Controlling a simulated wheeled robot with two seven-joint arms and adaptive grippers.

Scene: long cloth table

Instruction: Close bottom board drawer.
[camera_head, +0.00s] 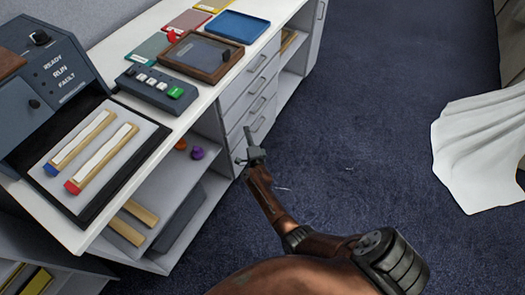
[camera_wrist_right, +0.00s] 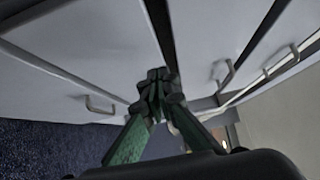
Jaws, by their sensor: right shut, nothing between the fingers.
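The white board cabinet has a stack of several drawers with bar handles, and the bottom drawer (camera_head: 240,134) is the lowest front in the head view. Whether it stands out from the cabinet is hard to tell there. My right gripper (camera_head: 256,156) is shut and empty, low in front of the stack, by the bottom drawer. In the right wrist view its closed fingertips (camera_wrist_right: 159,88) point at pale drawer fronts with dark gaps between them. The front at left, with a handle (camera_wrist_right: 100,105), borders the floor side. Contact cannot be told. My left gripper is not in view.
The white top carries a control box (camera_head: 155,88), a blue tray (camera_head: 237,26), a brown-framed panel (camera_head: 200,56) and a dark tray with two wooden pieces. Open shelves below hold an orange and a purple item (camera_head: 197,153). Blue carpet (camera_head: 350,110) is clear to the right; white cloth lies farther right.

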